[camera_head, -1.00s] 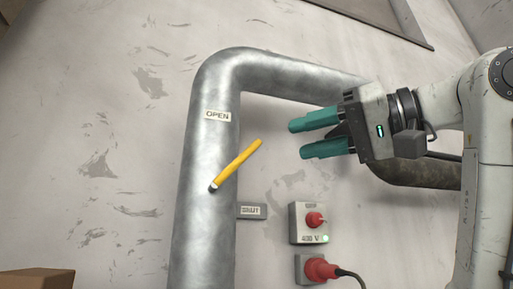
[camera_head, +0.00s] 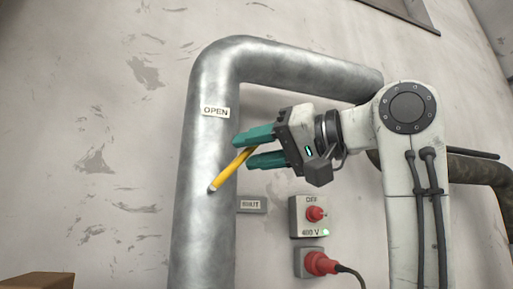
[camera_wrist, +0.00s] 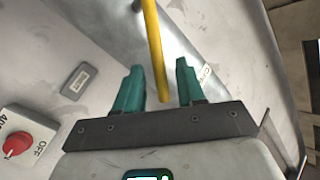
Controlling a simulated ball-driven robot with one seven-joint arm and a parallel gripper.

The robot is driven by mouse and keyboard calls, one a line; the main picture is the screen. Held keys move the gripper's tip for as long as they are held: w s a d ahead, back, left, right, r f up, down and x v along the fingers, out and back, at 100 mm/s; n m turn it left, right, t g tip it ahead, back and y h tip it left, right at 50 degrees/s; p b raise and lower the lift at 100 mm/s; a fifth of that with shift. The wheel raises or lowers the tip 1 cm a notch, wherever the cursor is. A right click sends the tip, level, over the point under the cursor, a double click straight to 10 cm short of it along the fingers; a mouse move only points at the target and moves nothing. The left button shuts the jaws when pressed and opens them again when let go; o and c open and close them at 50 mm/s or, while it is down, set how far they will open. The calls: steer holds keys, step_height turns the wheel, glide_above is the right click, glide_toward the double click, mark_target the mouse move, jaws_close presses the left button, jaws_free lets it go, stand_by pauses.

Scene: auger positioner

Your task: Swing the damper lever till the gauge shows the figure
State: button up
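The yellow damper lever (camera_head: 228,171) sits on the grey metal duct pipe (camera_head: 203,150), its pivot at the lower left and its free end up to the right. It points between the OPEN label (camera_head: 216,112) and the SHUT label (camera_head: 251,205). My gripper (camera_head: 254,148) has teal fingers spread apart around the lever's free end. In the wrist view the lever (camera_wrist: 155,50) ends between the two open fingers (camera_wrist: 160,85), with gaps on both sides. No gauge shows in either view.
A switch box (camera_head: 309,215) with a red knob, marked OFF and 400 V, is on the wall right of the pipe. Below it is a red plug (camera_head: 320,263) with a black cable. A brown box (camera_head: 37,280) is at the lower left.

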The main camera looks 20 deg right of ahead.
jaws_close()
stand_by(0.4)
steer(key=shift+a+r, duration=0.1)
steer(key=shift+o, duration=0.2)
jaws_free()
steer(key=b+v, duration=0.4)
steer(key=v, duration=0.6)
steer(key=shift+s+d, duration=0.25)
steer(key=shift+s, duration=0.1)
